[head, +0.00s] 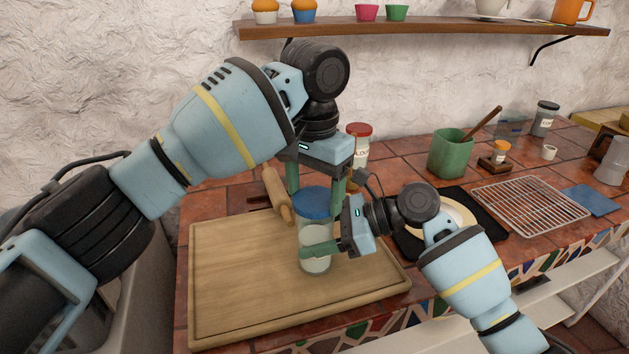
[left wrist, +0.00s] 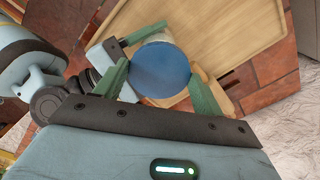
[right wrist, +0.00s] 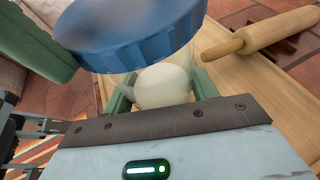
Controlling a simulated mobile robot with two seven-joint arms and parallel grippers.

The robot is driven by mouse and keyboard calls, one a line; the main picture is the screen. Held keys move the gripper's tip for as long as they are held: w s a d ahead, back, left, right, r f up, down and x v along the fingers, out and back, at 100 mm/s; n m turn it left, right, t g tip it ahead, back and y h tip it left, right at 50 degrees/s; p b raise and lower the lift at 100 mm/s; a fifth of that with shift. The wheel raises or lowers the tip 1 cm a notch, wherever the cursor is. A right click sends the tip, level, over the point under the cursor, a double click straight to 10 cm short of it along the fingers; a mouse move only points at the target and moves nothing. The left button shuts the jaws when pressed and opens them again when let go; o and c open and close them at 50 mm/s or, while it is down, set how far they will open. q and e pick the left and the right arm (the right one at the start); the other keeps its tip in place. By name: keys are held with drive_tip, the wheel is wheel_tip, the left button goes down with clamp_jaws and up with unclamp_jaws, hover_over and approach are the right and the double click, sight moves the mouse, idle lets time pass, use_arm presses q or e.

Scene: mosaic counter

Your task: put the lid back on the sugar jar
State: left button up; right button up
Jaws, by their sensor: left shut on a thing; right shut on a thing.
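The sugar jar (head: 314,238) is clear glass with white contents and stands upright over the wooden board. My right gripper (head: 320,249) is shut on the jar's side; its white contents (right wrist: 163,86) show between the fingers in the right wrist view. The blue lid (head: 315,203) is at the jar's mouth, held from above by my left gripper (head: 315,190), which is shut on it. The lid's round top (left wrist: 160,70) fills the space between the fingers in the left wrist view. In the right wrist view the lid (right wrist: 130,32) looks slightly tilted; I cannot tell whether it is seated.
A red-lidded jar (head: 358,140) stands behind my left gripper. A green pot (head: 450,152) and wire rack (head: 515,204) are to the right. The board's left part is clear.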

use_arm(q)
drive_tip(key=shift+f, duration=0.1)
idle(0.5)
drive_tip(key=shift+f, duration=0.75)
drive_tip(key=shift+f, duration=0.6)
use_arm(e)
clamp_jaws()
use_arm(q)
drive_tip(key=m, duration=1)
drive_tip(key=shift+w+m, duration=0.1)
drive_tip(key=shift+m, duration=0.2)
drive_tip(key=m, duration=0.9)
drive_tip(key=shift+w+m, duration=0.1)
drive_tip(key=shift+m, duration=0.3)
